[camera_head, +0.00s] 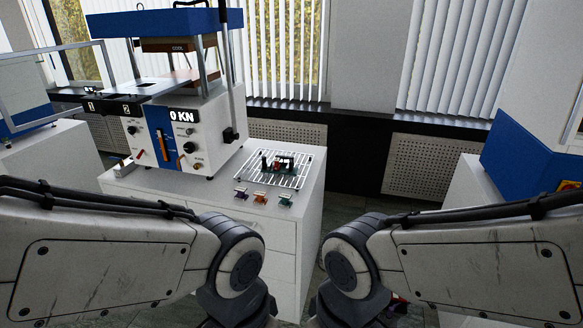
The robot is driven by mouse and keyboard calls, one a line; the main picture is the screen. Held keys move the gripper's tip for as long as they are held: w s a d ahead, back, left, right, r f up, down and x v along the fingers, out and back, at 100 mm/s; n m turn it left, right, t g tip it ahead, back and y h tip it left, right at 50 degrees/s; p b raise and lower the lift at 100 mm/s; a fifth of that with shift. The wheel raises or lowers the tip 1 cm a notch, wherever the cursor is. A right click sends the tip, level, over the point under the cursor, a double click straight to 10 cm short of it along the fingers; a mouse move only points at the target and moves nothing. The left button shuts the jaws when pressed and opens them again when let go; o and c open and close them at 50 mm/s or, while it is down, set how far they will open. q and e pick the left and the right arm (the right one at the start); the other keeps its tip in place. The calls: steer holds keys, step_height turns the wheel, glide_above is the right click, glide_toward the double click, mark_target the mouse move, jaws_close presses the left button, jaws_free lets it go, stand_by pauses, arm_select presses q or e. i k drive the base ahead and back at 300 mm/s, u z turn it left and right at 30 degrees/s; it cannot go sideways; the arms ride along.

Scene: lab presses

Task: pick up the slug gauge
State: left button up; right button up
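I cannot tell for sure which thing is the slug gauge. A small dark green and black object (279,164) with a bit of red sits on a white wire rack (297,179) at the right end of the white bench. Three small coloured pieces stand in a row in front of the rack near the bench's front edge: a purple one (241,193), an orange one (260,196) and a green one (286,200). My two arms reach in from the left and right and bend down at the bottom middle. Both grippers are below the picture's edge.
A blue and white press (195,130) reading 0 KN stands on the white bench (255,226), left of the rack. A small red-tipped item (125,165) lies at the bench's left end. Another blue and white machine (530,140) stands at the right. Floor shows between bench and machine.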

mark_target(284, 159)
steer(key=z, duration=0.15)
steer(key=i, duration=2.15)
steer(key=u, duration=0.4)
